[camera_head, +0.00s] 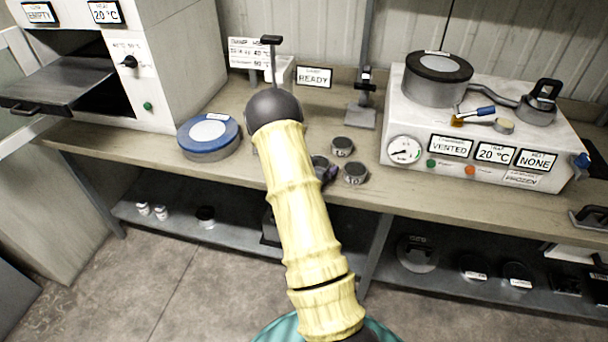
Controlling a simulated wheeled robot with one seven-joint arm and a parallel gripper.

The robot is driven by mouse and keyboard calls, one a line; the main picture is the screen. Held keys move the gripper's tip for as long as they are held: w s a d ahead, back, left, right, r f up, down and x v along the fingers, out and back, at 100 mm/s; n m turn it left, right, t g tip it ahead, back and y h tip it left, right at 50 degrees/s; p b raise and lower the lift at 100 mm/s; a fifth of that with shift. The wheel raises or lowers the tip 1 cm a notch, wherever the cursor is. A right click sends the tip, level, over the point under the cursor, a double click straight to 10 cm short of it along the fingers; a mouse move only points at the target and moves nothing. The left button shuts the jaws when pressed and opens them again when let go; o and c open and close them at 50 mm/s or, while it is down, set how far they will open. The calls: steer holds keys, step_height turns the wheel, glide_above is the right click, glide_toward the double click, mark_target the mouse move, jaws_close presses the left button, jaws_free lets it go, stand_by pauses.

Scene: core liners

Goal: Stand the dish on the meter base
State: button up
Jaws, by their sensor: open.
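A low round dish (207,151) with a blue rim and a pale disc on top stands on the bench, left of my arm. I take it to be the task's dish. A white instrument box (400,112) with a gauge and label plates stands on the right of the bench. On its top are a grey round pot with a dark lid (438,77) and a smaller dark fitting (539,108). I cannot tell which part is the meter base. My arm in its yellow sleeve crosses the middle. My gripper cannot be made out and seems hidden behind the arm.
Small dark weights (355,174) lie right of my arm, beside an unclear dark purple part. A slim stand (361,116) rises behind. The oven (165,60) stands left with its tray out. Bench between oven and dish is narrow.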

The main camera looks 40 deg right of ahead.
steer(key=b+v, duration=0.2)
steer(key=v, duration=1.4)
steer(key=shift+s+a+f, duration=0.15)
steer(key=shift+s+a, duration=0.2)
steer(key=shift+a, duration=0.05)
steer(key=a+r+n+t+y, duration=0.2)
steer(key=a+n+y, duration=0.55)
steer(key=a, duration=0.65)
steer(key=s+a+r+n+g+y, duration=0.1)
steer(key=s+a+n+g+y, duration=0.1)
steer(key=s, duration=0.5)
steer(key=s+a+r+n+g+y, duration=0.2)
steer(key=s+a+n+g, duration=0.1)
steer(key=s, duration=0.4)
steer(key=shift+a+r+y, duration=0.3)
steer(key=shift+a+y, duration=0.05)
steer(key=shift+a, duration=0.45)
steer(key=shift+o, duration=0.2)
steer(key=shift+s+n, duration=0.1)
steer(key=shift+n, duration=0.15)
